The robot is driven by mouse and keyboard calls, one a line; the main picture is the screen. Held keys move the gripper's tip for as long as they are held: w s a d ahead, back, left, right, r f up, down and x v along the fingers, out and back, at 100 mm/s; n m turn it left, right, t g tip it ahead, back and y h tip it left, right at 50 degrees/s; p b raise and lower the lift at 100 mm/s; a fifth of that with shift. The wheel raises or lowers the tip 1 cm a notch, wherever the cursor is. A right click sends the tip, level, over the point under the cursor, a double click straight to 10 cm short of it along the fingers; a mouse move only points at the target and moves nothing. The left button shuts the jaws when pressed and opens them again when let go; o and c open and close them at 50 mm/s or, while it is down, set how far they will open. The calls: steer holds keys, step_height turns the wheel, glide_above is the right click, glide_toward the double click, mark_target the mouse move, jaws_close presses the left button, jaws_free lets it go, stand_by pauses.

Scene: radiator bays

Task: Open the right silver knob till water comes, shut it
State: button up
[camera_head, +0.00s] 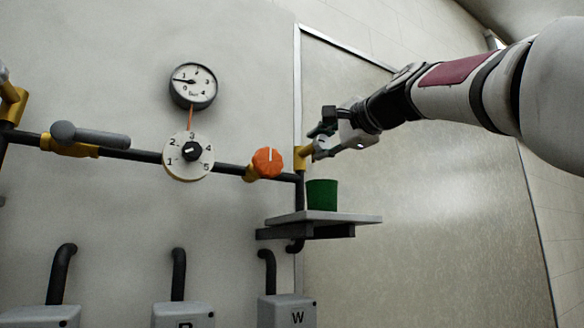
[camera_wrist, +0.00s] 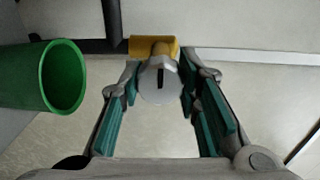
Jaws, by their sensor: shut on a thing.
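The right silver knob (camera_wrist: 159,82) shows in the wrist view as a round silver disc with a dark slot, on a yellow valve body (camera_wrist: 142,46). In the head view, the yellow valve body (camera_head: 302,156) is at the right end of the dark pipe, and my gripper covers most of the knob. My gripper (camera_head: 321,143) reaches in from the right. Its teal finger pads are on both sides of the knob, shut on it. A green cup (camera_head: 322,194) stands on the small shelf (camera_head: 350,217) below the valve. No water stream is visible.
Left of the valve on the same pipe are an orange knob (camera_head: 267,162), a numbered white dial (camera_head: 188,157) and a grey lever (camera_head: 92,136). A pressure gauge (camera_head: 193,85) is above. The green cup (camera_wrist: 62,76) is close to the left finger in the wrist view.

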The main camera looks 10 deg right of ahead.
steer(key=o, duration=1.2)
steer(key=shift+s, duration=0.1)
steer(key=v, duration=1.1)
steer(key=shift+s+d, duration=0.15)
steer(key=shift+s, duration=0.2)
